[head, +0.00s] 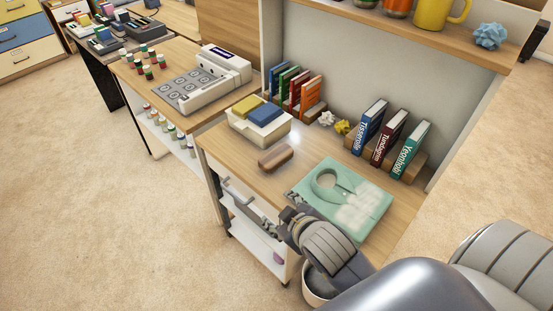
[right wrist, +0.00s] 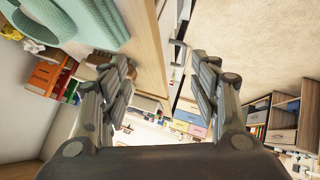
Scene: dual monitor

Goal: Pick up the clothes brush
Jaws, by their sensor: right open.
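The clothes brush, a brown rounded block (head: 275,158), lies on the wooden desk top (head: 238,150) in the head view, left of a folded green shirt (head: 345,196). My right gripper (head: 258,207) is beside the desk's front edge, nearer the camera than the brush and apart from it. In the right wrist view the two fingers of my right gripper (right wrist: 168,75) are spread, with nothing between them. The shirt shows at the upper left there. My left gripper is not in view.
A white bin with yellow and blue sponge-like blocks (head: 260,125) stands behind the brush. Crumpled papers (head: 335,121) and several books (head: 390,140) line the back. A round pot (head: 316,287) stands below the desk. Bare wood surrounds the brush.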

